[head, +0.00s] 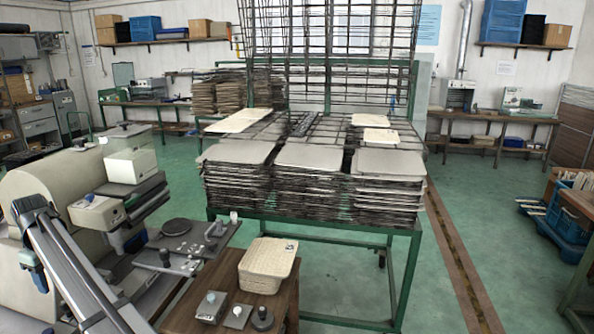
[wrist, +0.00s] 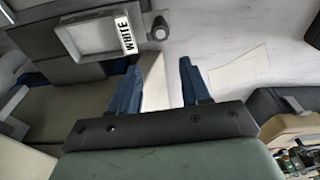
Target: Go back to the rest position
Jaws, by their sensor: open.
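My gripper (wrist: 161,66) shows in the wrist view with two dark blue fingers spread apart, so it is open. A pale block-like surface (wrist: 154,82) shows between the fingers, closer to the left one; I cannot tell its distance, but nothing is visibly clamped. Beyond the fingertips is a grey framed panel (wrist: 88,40) with a label (wrist: 125,34) reading WHITE. In the head view I cannot clearly make out my gripper. Stacks of grey tray panels (head: 315,158) lie on a green metal frame (head: 290,222).
A wooden stand (head: 198,288) in front holds a cream basket-like box (head: 268,262) and several small fixtures. Cream machinery (head: 45,190) fills the left. A tall wire rack (head: 335,35) rises behind the stacks. Blue crates (head: 565,225) stand at right. Green floor (head: 345,285) is open at right of the stand.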

